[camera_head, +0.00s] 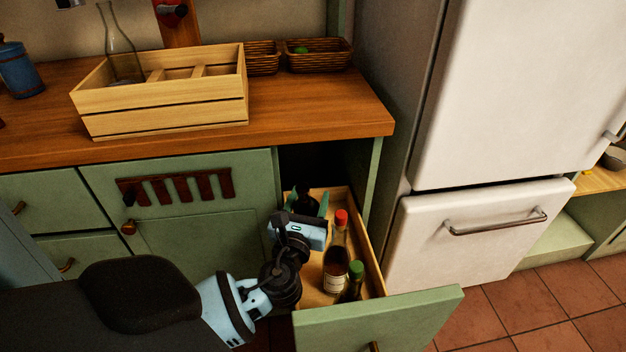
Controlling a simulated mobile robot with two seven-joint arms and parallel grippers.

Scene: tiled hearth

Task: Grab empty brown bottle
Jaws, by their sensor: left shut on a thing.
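My left gripper (306,200) reaches down into the open drawer (370,235) at its far end. It is shut on a dark bottle (304,203), which shows only in part between the fingers. The wrist hides the rest, so I cannot tell whether it is empty. A brown bottle with a red cap (337,262) stands in the drawer just right of my gripper. A dark bottle with a green cap (354,284) stands nearer the drawer front. My right gripper is out of view.
A wooden crate (170,115) holding a clear glass bottle (121,45) sits on the counter (320,110). The white fridge (500,90) is close on the right. The drawer front (400,320) juts out over the tiled floor.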

